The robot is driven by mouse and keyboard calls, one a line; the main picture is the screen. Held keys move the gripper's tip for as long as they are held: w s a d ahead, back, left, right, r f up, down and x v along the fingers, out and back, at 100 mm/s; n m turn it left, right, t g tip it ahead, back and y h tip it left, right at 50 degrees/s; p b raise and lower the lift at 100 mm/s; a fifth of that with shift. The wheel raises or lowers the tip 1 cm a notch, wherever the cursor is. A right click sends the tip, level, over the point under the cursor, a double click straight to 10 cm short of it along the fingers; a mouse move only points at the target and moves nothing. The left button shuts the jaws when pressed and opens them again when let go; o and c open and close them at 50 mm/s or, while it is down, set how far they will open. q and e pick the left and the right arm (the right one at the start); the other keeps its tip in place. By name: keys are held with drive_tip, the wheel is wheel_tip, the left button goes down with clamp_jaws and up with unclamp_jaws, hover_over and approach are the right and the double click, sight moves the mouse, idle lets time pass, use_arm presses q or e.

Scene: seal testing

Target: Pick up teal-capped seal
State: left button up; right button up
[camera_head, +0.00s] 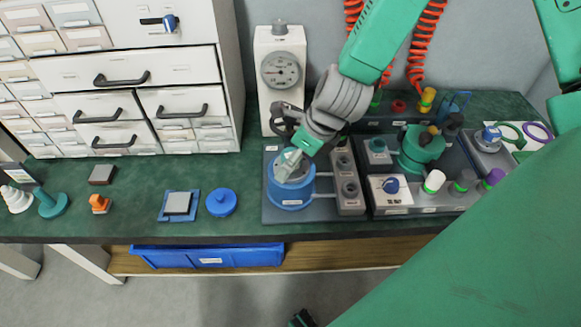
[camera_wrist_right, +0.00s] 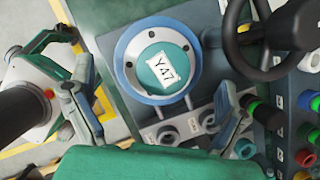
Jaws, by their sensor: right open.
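The teal-capped seal (camera_wrist_right: 162,68) shows in the right wrist view as a round teal top with a white "Y47" label. It sits inside the ring of a blue round housing (camera_head: 290,197), which stands on a grey base plate on the bench. My right gripper (camera_head: 291,145) is over the top of this housing in the head view and hides much of its opening. In the right wrist view its two fingers (camera_wrist_right: 155,108) are spread apart with nothing between the tips, and the cap lies beyond them. My left gripper is not in view.
A pressure gauge (camera_head: 281,70) stands behind the housing. A fixture panel with a knob (camera_head: 391,186) and several coloured caps lies to the right. A blue lid (camera_head: 221,203) and a grey block on a blue plate (camera_head: 178,203) lie left. Drawers (camera_head: 137,68) fill the back left.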

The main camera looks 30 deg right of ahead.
drive_tip(key=b+x, duration=0.1)
drive_tip(key=x, duration=0.2)
drive_tip(key=shift+w+d+f, duration=0.1)
drive_tip(key=shift+f, duration=0.2)
drive_tip(key=shift+r, duration=0.1)
drive_tip(key=c, duration=1.8)
drive_tip(key=shift+o, duration=0.2)
drive_tip(key=shift+r, duration=0.1)
wheel_tip(320, 180, up, 10)
drive_tip(key=p, duration=0.4)
wheel_tip(320, 180, up, 5)
drive_tip(key=p, duration=0.5)
